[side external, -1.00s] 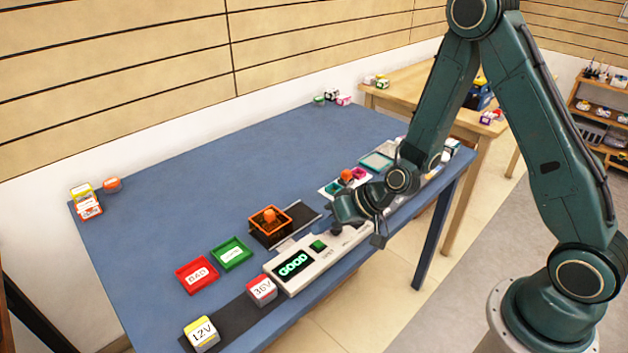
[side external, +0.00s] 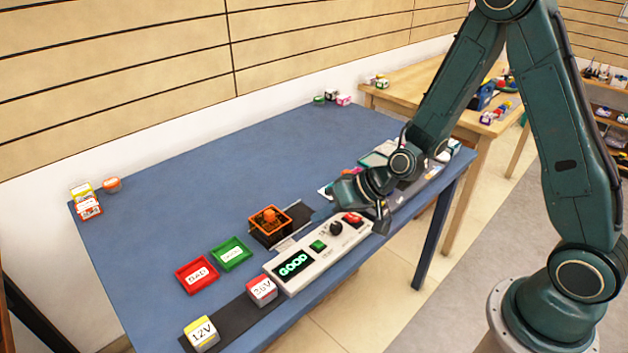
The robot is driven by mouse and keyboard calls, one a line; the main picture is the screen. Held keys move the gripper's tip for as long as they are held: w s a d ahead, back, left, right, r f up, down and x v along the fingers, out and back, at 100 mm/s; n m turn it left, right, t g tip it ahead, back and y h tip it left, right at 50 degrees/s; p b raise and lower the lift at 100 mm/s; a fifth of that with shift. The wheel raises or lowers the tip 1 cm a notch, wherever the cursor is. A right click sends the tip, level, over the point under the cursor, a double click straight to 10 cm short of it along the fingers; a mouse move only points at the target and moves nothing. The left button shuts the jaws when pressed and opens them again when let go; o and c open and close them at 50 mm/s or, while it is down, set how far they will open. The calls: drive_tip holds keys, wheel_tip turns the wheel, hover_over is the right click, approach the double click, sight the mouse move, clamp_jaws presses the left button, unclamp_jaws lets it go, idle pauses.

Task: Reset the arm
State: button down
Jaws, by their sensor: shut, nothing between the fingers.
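My gripper (side external: 380,222) is at the right end of the white tester panel (side external: 320,256), beside its red button (side external: 352,218). It is shut and holds nothing that I can see; its fingertips are small and partly hard to make out. The panel's display reads GOOD in green. A black knob (side external: 336,228) and a green button (side external: 318,245) sit on its top. An orange device (side external: 269,216) stands in an orange-rimmed holder behind the panel.
A red tray (side external: 197,275) and a green tray (side external: 231,253) lie left of the panel. A 36V block (side external: 262,291) and a 12V block (side external: 201,334) stand on a dark strip in front. The blue table (side external: 170,190) is largely clear at the back left.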

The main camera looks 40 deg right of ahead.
drive_tip(key=s+d+r+n+g+h, duration=0.1)
drive_tip(key=s+d+r, duration=0.3)
drive_tip(key=s+r, duration=0.7)
drive_tip(key=s+d+r+h, duration=0.4)
drive_tip(key=s+r, duration=0.6)
drive_tip(key=s, duration=0.3)
drive_tip(key=shift+s+r+n+g, duration=0.15)
drive_tip(key=shift+r+n+g, duration=0.25)
drive_tip(key=shift+w, duration=0.2)
idle(2.3)
